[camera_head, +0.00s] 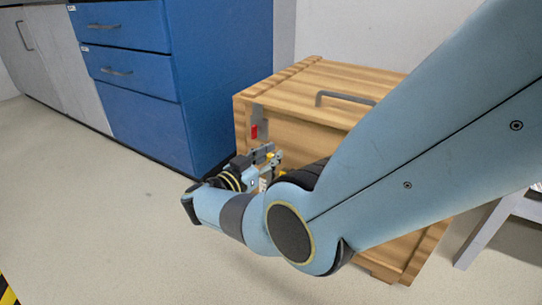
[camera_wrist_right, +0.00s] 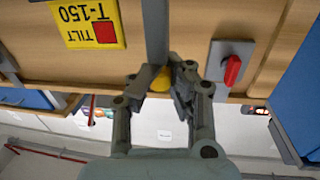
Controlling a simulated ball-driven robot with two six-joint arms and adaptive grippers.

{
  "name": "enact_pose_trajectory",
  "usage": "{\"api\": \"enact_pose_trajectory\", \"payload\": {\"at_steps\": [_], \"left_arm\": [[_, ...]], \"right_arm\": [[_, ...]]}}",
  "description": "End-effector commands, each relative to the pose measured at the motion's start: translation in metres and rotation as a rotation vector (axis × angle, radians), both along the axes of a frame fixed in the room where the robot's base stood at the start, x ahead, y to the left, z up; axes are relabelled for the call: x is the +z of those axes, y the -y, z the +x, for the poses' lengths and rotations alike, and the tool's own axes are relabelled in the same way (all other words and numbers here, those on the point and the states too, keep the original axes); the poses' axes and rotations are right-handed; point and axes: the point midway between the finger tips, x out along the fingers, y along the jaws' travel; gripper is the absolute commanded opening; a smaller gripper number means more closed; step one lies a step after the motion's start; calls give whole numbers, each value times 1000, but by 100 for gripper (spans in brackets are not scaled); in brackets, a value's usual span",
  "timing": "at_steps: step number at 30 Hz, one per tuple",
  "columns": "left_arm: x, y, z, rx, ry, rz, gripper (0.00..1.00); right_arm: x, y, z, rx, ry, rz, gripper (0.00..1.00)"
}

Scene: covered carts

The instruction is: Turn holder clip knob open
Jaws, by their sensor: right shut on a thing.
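My right gripper (camera_head: 264,160) is at the front of a wooden crate-like cart cover (camera_head: 330,82), partly hidden by my own wrist. In the right wrist view, my right gripper (camera_wrist_right: 163,88) has its fingers closed around a small yellow knob (camera_wrist_right: 160,77) at the end of a grey strip (camera_wrist_right: 156,35). The knob's turn angle cannot be told. A red knob (camera_wrist_right: 232,70) on a grey plate (camera_wrist_right: 222,54) sits apart, right of the fingers; it also shows in the head view (camera_head: 254,131). My left gripper is out of view.
A yellow label (camera_wrist_right: 88,22) reading TILT T-150 is on the wood beside the gripper. A grey handle (camera_head: 345,97) is on the cover's top. A blue cabinet (camera_head: 135,80) stands close on the left.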

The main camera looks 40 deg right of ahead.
Motion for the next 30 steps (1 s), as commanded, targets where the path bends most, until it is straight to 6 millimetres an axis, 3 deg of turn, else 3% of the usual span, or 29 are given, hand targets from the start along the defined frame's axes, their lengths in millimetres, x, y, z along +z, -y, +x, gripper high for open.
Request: {"api": "enact_pose_trajectory", "payload": {"at_steps": [8, 9, 16, 25, 30], "left_arm": [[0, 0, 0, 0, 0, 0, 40], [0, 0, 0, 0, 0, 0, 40], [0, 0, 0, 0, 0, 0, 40], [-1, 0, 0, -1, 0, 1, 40], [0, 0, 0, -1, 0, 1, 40]], "right_arm": [[-3, -3, -2, 0, -7, 6, 0], [-3, -3, -2, 0, -7, 6, 15], [-2, -2, -1, 0, -4, 3, 43], [-1, -4, -1, 1, -1, 2, 43], [-1, -28, -7, 2, -2, 5, 43]]}}
